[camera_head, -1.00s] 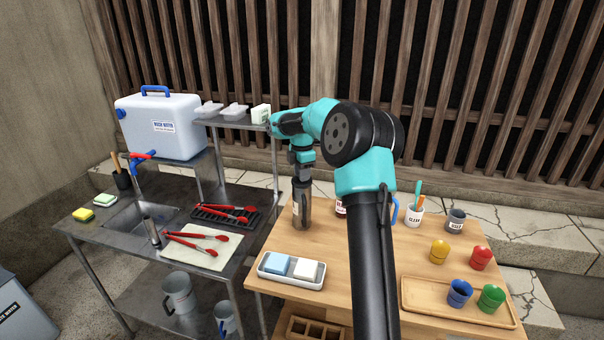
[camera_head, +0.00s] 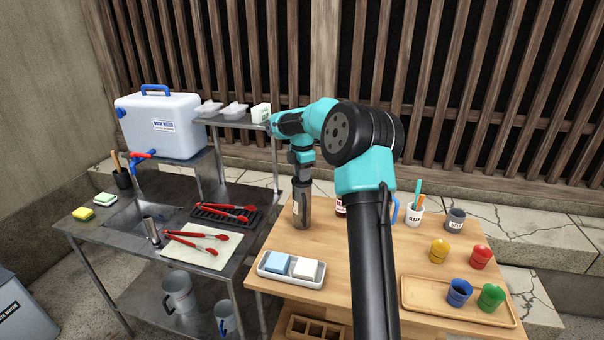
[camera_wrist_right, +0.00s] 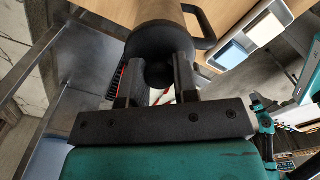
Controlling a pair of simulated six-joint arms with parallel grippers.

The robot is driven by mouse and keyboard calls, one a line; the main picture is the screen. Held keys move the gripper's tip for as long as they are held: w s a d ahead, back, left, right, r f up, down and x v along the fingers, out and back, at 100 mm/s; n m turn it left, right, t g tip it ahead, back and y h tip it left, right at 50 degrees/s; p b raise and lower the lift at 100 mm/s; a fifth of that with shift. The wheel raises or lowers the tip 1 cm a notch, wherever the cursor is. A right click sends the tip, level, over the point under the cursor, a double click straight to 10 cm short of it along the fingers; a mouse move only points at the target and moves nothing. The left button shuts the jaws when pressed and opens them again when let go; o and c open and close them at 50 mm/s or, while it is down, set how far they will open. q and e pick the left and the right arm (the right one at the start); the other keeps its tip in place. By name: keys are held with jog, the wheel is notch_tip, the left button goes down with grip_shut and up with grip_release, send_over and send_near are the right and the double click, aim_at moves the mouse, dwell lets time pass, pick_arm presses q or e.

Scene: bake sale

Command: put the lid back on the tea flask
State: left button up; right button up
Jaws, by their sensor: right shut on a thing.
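In the right wrist view, my right gripper (camera_wrist_right: 158,78) is shut on the knob of the dark lid (camera_wrist_right: 165,38), one finger on each side. The lid is at the mouth of the flask (camera_wrist_right: 160,9), in line with it; I cannot tell whether it is fully seated. A dark handle loop shows beside the flask. My left gripper is in neither view.
A white tray (camera_head: 262,272) with a blue and a white block is in front of the flask. Cups and a wooden tray (camera_head: 412,303) are at right. The metal sink table (camera_head: 185,262) with red tongs (camera_head: 197,243) is at left. My right arm hides the table's middle.

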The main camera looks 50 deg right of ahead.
jog(key=o, duration=1.5)
jog(key=shift+c, duration=0.2)
jog(key=shift+r, duration=0.1)
jog(key=shift+r, duration=3.4)
jog(key=shift+c, duration=0.5)
grip_shut()
jog(key=shift+f, duration=2.35)
